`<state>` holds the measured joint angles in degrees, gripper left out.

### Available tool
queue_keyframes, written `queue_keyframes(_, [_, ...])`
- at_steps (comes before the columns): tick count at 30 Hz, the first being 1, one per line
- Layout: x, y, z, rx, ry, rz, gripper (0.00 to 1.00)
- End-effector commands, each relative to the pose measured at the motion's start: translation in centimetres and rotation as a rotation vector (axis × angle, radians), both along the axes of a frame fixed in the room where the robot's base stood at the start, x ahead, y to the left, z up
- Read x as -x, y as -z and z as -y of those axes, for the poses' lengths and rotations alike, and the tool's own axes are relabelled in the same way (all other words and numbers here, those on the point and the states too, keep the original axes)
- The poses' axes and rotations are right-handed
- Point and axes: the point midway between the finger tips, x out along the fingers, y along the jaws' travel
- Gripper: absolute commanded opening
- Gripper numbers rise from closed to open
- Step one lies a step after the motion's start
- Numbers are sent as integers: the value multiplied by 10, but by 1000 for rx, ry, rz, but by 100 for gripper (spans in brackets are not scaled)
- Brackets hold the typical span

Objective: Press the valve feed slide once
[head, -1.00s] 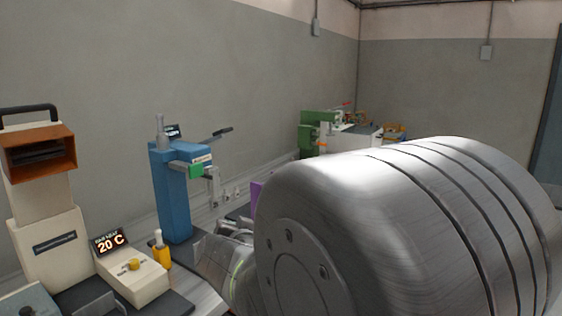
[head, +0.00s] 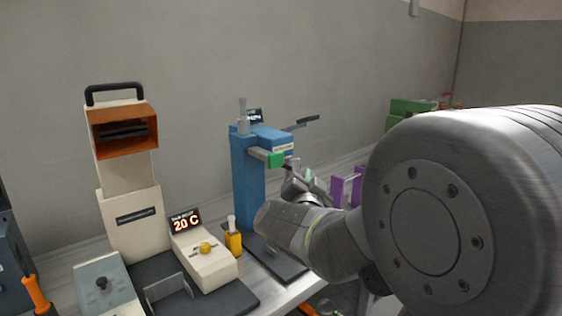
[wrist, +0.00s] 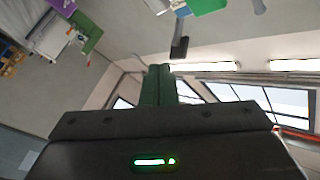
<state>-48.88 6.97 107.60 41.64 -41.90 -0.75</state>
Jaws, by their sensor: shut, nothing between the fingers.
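A blue press-like stand (head: 247,185) stands on the bench in the head view. It carries a grey slide bar with a green end block (head: 275,160), a small display and a dark lever. I cannot read its label, so I cannot tell for certain that this is the valve feed slide. A green block also shows at the top of the wrist view (wrist: 206,4). My gripper (wrist: 160,72) has green fingers that are together with nothing between them. It is apart from the green block. In the head view my arm hides much of the area right of the stand.
A cream unit with an orange hood (head: 123,130), a 20 C display box (head: 205,255) with a yellow knob, and a yellow bottle (head: 233,241) stand left of the blue stand. Purple plates (head: 338,190) and a green machine (head: 412,106) are to the right.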

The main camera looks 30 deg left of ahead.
Motion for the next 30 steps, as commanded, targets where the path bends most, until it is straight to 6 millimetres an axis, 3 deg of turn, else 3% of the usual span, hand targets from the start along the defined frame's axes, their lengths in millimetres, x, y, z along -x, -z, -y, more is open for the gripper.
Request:
queue_keyframes(18, [-29, -1, -69, 0, -1, 1, 0])
queue_keyframes(30, [-32, 0, -78, 0, 0, 0, 0])
